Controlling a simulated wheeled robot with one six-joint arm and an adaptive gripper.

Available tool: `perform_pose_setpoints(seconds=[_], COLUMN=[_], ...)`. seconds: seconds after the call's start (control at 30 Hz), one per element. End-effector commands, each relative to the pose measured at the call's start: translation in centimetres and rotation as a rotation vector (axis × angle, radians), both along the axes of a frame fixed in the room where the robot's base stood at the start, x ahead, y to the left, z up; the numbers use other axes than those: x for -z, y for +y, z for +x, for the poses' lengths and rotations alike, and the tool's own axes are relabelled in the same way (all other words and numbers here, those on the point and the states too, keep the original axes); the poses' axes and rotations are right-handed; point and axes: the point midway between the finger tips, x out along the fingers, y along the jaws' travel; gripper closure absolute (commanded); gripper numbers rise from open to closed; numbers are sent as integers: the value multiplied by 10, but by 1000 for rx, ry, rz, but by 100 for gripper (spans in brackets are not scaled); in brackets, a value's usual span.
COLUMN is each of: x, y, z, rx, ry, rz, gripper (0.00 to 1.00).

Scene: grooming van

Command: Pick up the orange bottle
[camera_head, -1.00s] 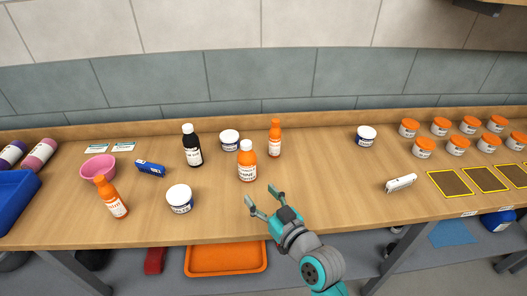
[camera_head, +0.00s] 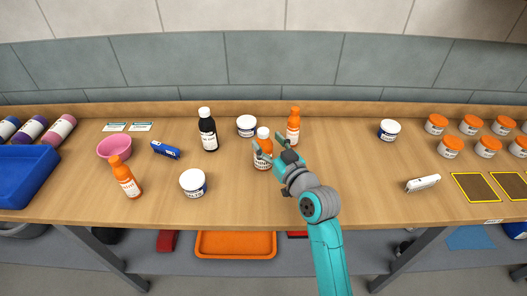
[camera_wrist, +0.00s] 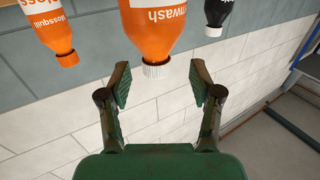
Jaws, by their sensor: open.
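An orange bottle with a white cap (camera_head: 262,158) stands upright on the wooden counter (camera_head: 340,180). A third orange bottle (camera_head: 126,182) stands at the front left.
A black bottle (camera_head: 208,132) and a white jar (camera_head: 246,126) stand close by on the left and behind.

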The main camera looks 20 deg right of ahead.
Motion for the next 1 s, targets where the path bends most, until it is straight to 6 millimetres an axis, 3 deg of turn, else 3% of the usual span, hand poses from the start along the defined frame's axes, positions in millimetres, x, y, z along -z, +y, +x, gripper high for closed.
perform_pose_setpoints(seconds=[0.23,0.57,0.67,0.83,1.0], x=[2,2,2,2,2], y=[2,3,3,3,3], z=[34,41,41,41,41], rx=[0,0,0,0,0], ry=[-1,-1,-1,0,-2], rz=[0,0,0,0,0], gripper=[36,36,56,98,100])
